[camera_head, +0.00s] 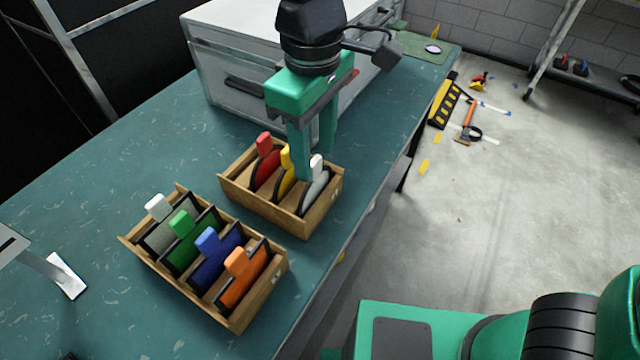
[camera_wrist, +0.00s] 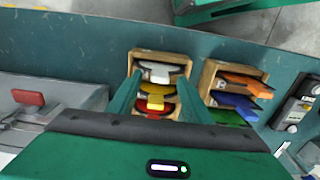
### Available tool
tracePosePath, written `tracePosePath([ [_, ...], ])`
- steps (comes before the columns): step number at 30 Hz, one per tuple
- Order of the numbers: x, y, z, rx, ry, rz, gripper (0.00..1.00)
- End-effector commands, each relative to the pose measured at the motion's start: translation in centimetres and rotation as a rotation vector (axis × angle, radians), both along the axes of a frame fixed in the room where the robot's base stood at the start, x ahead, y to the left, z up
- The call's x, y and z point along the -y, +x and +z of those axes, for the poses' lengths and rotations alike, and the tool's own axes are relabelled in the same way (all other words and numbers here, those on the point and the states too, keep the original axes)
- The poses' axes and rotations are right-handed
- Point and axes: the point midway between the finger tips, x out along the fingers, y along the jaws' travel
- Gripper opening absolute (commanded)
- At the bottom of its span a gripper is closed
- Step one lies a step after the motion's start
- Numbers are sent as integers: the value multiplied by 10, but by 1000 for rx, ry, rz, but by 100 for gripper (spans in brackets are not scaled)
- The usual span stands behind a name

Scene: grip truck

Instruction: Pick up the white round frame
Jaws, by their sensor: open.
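The white round frame (camera_head: 316,190) stands upright in the right-hand slot of the smaller wooden box (camera_head: 262,208), its white tab on top. In the wrist view the white frame (camera_wrist: 160,68) is at the far end of the box, beyond the yellow and red ones. My gripper (camera_head: 316,162) is open and points down over the box, its fingers close to the white tab. In the wrist view the fingertips of my gripper (camera_wrist: 160,76) lie on either side of the row of frames. I cannot tell whether a finger touches the frame.
A red-tabbed round frame (camera_head: 264,168) and a yellow-tabbed one (camera_head: 287,182) share the box. A second wooden box (camera_head: 190,292) nearby holds white-, green-, blue- and orange-tabbed frames. A grey metal case (camera_head: 225,60) stands behind on the green table (camera_head: 110,130). The table's edge is right of the boxes.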

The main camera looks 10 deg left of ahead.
Motion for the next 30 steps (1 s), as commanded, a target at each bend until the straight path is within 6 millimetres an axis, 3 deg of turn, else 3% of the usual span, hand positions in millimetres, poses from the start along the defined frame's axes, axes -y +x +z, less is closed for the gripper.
tracePosePath([
  [6,0,-1,-26,-1,-2,1,45],
  [14,0,-1,-29,0,0,0,45],
  [15,0,-1,-29,0,0,0,43],
  [21,0,-1,-29,0,0,0,0],
  [30,0,-1,-27,0,-1,0,0],
])
